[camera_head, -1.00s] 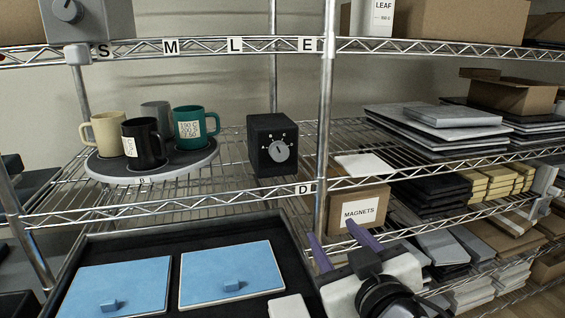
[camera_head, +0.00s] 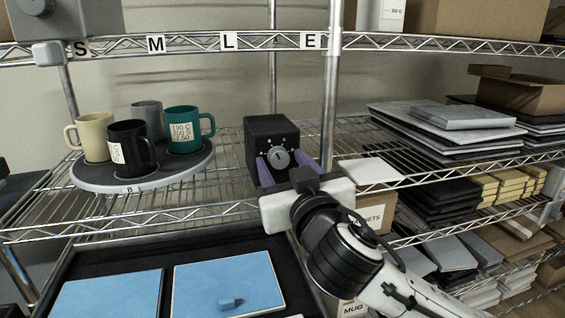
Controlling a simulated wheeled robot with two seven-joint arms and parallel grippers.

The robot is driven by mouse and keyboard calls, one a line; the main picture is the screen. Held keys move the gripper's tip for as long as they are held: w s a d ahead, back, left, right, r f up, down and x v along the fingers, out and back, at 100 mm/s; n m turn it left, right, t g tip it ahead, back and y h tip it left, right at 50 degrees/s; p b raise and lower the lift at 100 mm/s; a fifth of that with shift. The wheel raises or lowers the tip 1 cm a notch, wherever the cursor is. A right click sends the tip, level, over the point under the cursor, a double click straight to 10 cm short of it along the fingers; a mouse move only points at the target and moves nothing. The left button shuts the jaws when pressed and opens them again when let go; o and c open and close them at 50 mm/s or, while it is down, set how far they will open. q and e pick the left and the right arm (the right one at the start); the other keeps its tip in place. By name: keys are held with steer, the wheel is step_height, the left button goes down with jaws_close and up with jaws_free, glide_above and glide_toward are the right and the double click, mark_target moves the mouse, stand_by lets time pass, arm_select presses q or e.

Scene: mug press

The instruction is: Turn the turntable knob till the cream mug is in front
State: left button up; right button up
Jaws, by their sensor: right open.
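The round grey turntable (camera_head: 200,172) stands on the wire shelf at the left. The black mug (camera_head: 131,149) is at its front, by the rim mark "B". The cream mug (camera_head: 95,136) is at its left, the teal mug (camera_head: 186,130) with a printed label at its right, and a grey mug (camera_head: 147,116) at the back. The black box (camera_head: 272,130) carries the round grey knob (camera_head: 279,158) with letters around it. My right gripper (camera_head: 279,168) is open, its purple fingers either side of the knob. I cannot tell if they touch it. My left gripper is not in view.
A shelf post (camera_head: 330,100) rises just right of the knob box. Below is a dark tray (camera_head: 168,290) with blue panels (camera_head: 228,284). A box marked "MAGNETS" (camera_head: 372,216) is partly behind my right arm. Flat stacks (camera_head: 440,125) lie at the right.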

steer(key=shift+w, duration=0.2)
steer(key=shift+c, duration=0.2)
steer(key=c, duration=1)
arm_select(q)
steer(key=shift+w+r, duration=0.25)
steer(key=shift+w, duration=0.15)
